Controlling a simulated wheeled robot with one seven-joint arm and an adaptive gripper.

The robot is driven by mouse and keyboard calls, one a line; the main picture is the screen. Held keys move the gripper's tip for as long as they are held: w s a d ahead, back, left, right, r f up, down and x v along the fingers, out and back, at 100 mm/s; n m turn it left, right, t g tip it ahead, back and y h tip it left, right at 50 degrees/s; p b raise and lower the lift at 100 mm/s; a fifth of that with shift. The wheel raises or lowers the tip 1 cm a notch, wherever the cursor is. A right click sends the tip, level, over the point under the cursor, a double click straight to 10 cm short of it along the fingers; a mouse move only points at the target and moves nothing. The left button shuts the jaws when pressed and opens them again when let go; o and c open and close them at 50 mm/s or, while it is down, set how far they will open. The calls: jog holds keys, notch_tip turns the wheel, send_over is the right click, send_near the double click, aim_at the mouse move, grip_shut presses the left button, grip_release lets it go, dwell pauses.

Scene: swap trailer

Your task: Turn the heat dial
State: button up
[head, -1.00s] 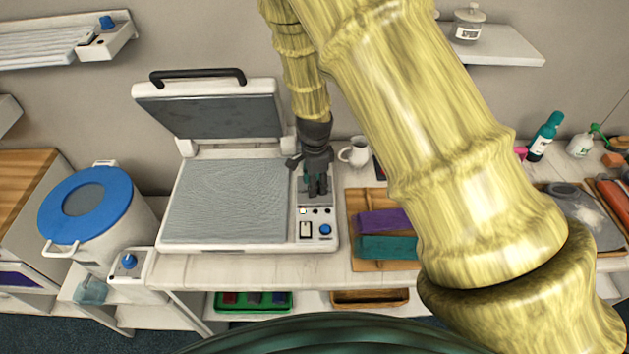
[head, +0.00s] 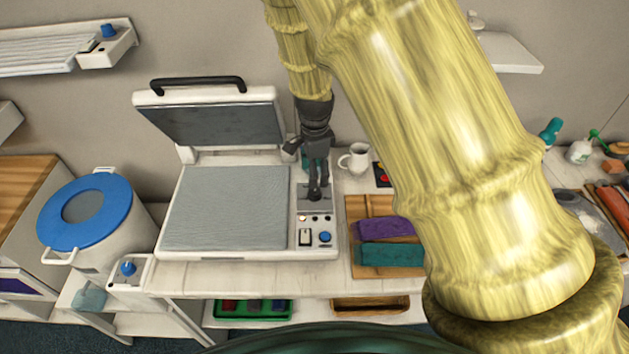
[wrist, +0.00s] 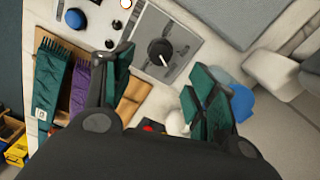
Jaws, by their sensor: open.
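The press (head: 228,210) stands open on the counter, its lid raised at the back. A black dial (wrist: 160,52) with a white pointer line sits on a grey plate on the press's right-hand panel. In the head view my gripper (head: 316,190) is over this plate and mostly hides the dial. In the wrist view my open gripper (wrist: 157,72) has one dark green finger pad on each side of the dial, with nothing held. I cannot tell whether the fingers touch it. A blue knob (head: 325,237) and a rocker switch (head: 305,237) are nearer the front.
A wooden tray (head: 357,205) with purple and teal cloths lies right of the press. A white mug (head: 354,158) stands behind it. A white pot with a blue lid (head: 118,200) is at the left. A green tray (head: 222,308) is on the shelf below.

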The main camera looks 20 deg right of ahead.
jog(key=shift+r, duration=2.15)
